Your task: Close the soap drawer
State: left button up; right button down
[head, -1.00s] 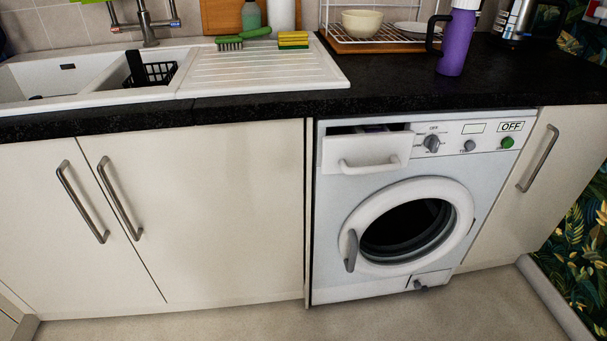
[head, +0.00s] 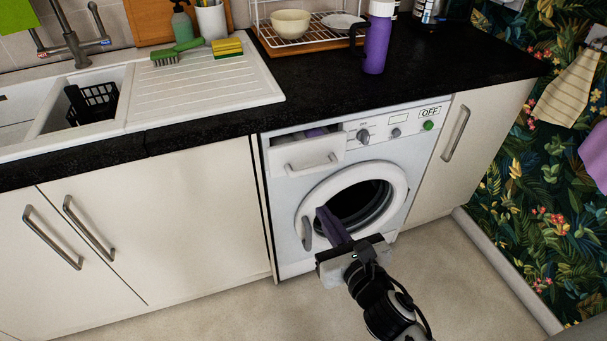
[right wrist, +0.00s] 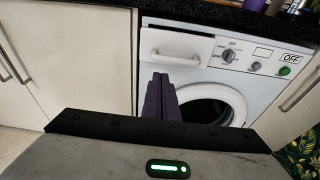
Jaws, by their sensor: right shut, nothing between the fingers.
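The soap drawer (head: 307,160) is at the upper left of the white washing machine (head: 285,222). It stands pulled out, with its open top showing in the head view. The drawer also shows in the right wrist view (right wrist: 180,47), with its white bar handle. My right gripper (head: 322,212) is shut and empty in front of the machine's round door opening, below the drawer and apart from it as far as I can see. In the right wrist view its dark fingers (right wrist: 160,80) point up toward the drawer's handle. My left gripper is not in view.
The round door (head: 304,205) shows a dark opening. The black worktop (head: 330,95) overhangs the machine and carries a purple flask (head: 377,42) and a dish rack (head: 300,42). Cupboards with bar handles flank the machine. The floor (head: 235,312) in front is clear.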

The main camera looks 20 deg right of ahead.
aim_at(299, 175)
jog(key=b+x, duration=0.1)
jog(key=x, duration=1.2)
jog(key=shift+w, duration=0.4)
